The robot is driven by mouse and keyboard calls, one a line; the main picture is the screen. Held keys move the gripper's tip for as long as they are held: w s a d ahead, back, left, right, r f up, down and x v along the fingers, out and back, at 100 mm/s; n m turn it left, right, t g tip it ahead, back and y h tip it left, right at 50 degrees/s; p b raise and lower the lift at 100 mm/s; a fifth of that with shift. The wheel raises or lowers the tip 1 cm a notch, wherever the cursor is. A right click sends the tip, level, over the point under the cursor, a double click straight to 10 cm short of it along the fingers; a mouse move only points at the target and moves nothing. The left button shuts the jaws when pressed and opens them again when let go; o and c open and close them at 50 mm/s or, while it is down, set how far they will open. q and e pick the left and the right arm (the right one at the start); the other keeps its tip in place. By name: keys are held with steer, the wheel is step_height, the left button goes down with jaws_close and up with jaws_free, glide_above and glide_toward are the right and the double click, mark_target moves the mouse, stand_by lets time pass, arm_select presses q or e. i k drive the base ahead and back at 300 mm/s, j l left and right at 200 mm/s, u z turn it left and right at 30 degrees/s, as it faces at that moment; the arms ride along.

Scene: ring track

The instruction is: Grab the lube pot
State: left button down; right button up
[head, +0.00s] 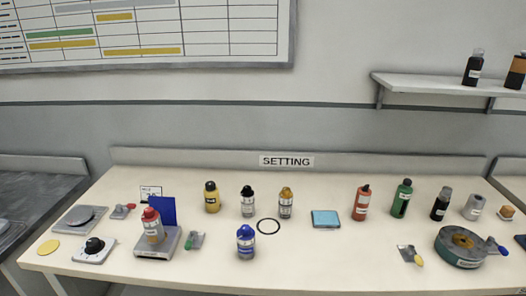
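Several small pots and bottles stand on the cream table; their labels are too small to read, so I cannot tell which is the lube pot. They include a blue-capped pot (246,242) near the front, a black-capped clear pot (248,202), an amber-capped pot (285,203), a yellow bottle (211,197) and a red-capped pot (152,226) on a small scale (158,243). To the right stand an orange-red bottle (362,201), a green bottle (402,198) and a dark bottle (440,205). Neither gripper is in view.
The table (320,262) has a SETTING sign (286,161) behind it. A round dark device (461,247) sits front right, a dial box (94,250) front left. The front centre-right is clear. A shelf (430,85) holds bottles.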

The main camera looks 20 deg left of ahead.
mark_target(155, 232)
steer(key=u, duration=1.5)
steer(key=i+j+u, duration=0.6)
